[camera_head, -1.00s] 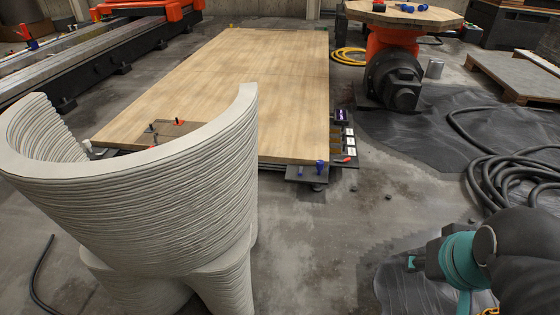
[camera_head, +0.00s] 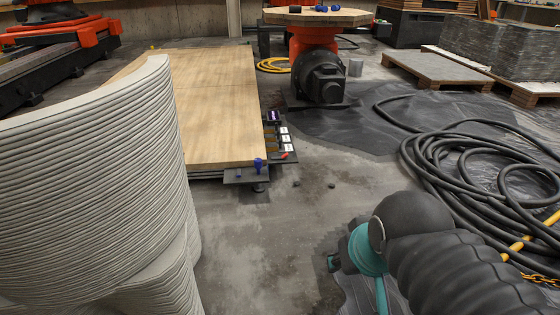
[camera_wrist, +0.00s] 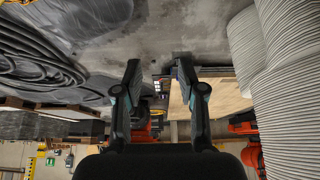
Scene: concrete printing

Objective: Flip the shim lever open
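The wooden print bed (camera_head: 215,110) lies low on the floor ahead. At its near right corner a small blue-topped fitting (camera_head: 258,164) stands on a dark bracket. Beside it on the right edge is a small red piece (camera_head: 284,155), next to a row of white-labelled blocks (camera_head: 284,139). I cannot tell which of these small parts is the shim lever. In the wrist view, which is upside down, my gripper (camera_wrist: 157,68) has its two fingers apart with nothing between them. It is well away from the bed (camera_wrist: 220,98) and touches nothing.
A tall ribbed concrete print (camera_head: 95,190) stands close at left. Black hose coils (camera_head: 450,160) lie on dark sheeting at right. An orange-based round table (camera_head: 318,50) stands beyond, with pallets (camera_head: 440,72) to its right. Bare concrete floor (camera_head: 300,200) lies between.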

